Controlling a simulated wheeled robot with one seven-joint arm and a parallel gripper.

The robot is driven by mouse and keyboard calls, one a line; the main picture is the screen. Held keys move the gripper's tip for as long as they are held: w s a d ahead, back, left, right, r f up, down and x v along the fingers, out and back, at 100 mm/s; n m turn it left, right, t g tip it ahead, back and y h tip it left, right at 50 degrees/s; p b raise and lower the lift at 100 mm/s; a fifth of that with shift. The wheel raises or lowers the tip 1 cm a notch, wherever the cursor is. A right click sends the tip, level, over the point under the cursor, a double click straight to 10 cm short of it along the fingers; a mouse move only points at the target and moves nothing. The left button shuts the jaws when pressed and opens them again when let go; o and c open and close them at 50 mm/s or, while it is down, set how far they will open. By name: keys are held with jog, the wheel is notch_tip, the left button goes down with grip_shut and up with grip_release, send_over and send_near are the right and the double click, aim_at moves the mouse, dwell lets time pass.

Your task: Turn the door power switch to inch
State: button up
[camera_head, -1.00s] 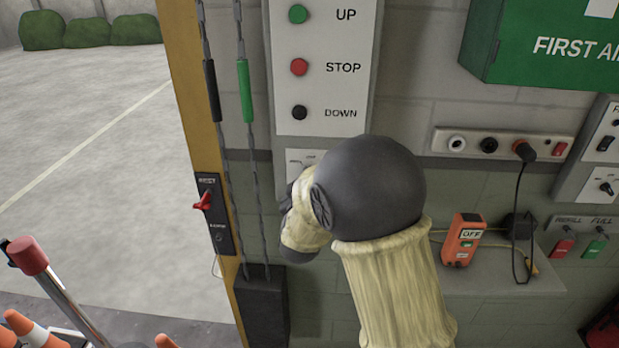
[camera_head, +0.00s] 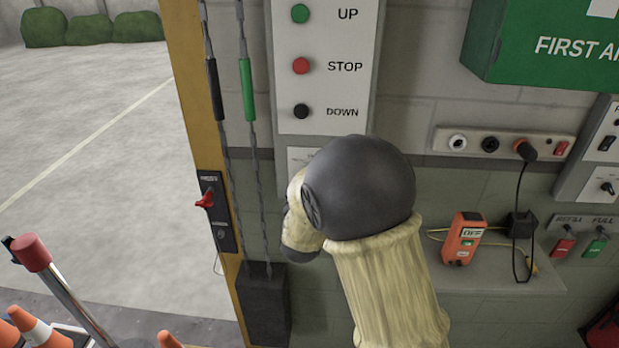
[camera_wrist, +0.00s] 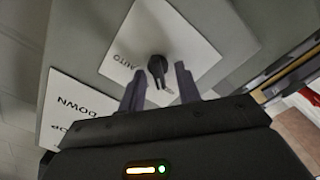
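The switch's black knob (camera_wrist: 157,70) sits on a white label plate (camera_wrist: 190,45) in the wrist view. The word AUTO reads on one side of the plate; another word by the knob's tip is partly hidden and too small to read. My gripper (camera_wrist: 159,82) is open, with its two dark fingers on either side of the knob. I cannot tell whether they touch it. In the head view only a corner of the white plate (camera_head: 298,156) shows below the UP/STOP/DOWN panel (camera_head: 325,90); my arm hides the knob and my gripper there.
Chains hang left of the panel beside a red-handled switch (camera_head: 205,200) on the yellow door frame. To the right are a socket strip (camera_head: 475,143), an orange device (camera_head: 463,240) on a shelf and a green first aid box (camera_head: 540,50).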

jog(key=s+b, duration=0.4)
jog(key=s, duration=1.3)
jog(key=shift+s+a, duration=0.15)
jog(key=shift+a, duration=0.1)
